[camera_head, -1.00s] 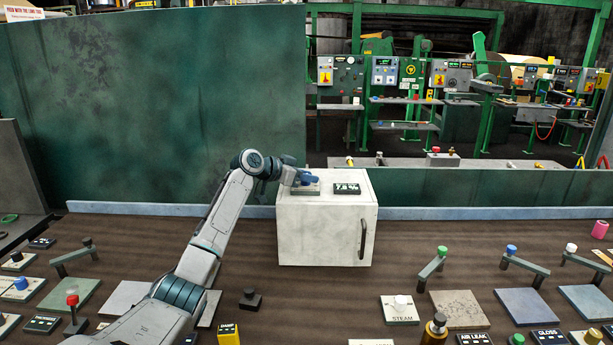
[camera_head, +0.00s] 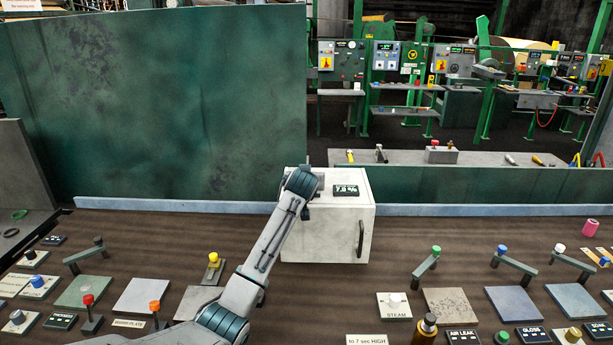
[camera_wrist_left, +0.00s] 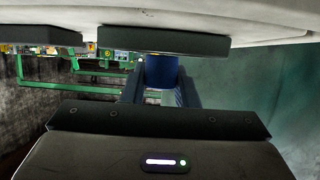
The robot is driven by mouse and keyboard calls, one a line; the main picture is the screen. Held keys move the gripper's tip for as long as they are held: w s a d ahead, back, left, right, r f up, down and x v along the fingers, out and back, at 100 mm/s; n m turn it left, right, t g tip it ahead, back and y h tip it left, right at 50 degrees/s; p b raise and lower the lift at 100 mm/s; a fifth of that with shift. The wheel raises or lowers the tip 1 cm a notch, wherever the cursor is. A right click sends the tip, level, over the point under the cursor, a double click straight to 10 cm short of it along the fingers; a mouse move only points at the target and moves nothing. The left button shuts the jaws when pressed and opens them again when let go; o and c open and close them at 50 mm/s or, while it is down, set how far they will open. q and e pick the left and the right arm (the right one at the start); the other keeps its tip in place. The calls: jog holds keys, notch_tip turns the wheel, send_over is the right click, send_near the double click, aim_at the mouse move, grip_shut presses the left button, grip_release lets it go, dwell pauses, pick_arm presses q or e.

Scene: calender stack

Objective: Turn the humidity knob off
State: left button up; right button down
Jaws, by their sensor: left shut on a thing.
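The white box (camera_head: 337,230) with a dark handle stands at the back of the table in the head view. A small dark display (camera_head: 346,190) is on its top, its digits too small to read surely. My left arm reaches up to the box's top left, and its wrist hides the gripper and the knob there. In the left wrist view, a blue round knob (camera_wrist_left: 161,70) sits between the fingers of my left gripper (camera_wrist_left: 160,88), which is shut on it. No label for humidity is readable. My right gripper is not in view.
A green wall (camera_head: 170,110) rises behind the table's left side. The brown tabletop (camera_head: 320,295) in front of the box is mostly clear.

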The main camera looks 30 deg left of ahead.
pick_arm(q)
jog(key=shift+d+f+n+g+y+b, duration=0.1)
jog(key=shift+f+n+g+y+b, duration=0.1)
jog(key=shift+n+g+y+b, duration=0.65)
jog(key=n+g+y+b, duration=0.4)
jog(key=n+g+b, duration=0.1)
jog(key=n, duration=0.1)
jog(key=shift+b, duration=0.3)
jog(key=shift+n+g+y+b, duration=0.25)
jog(key=shift+n+g+b, duration=0.1)
jog(key=shift+b, duration=0.1)
jog(key=shift+r+n+g+b, duration=0.1)
jog(key=shift+n+g+b, duration=0.2)
jog(key=shift+n+g, duration=0.15)
jog(key=o, duration=1)
jog(key=shift+r, duration=0.1)
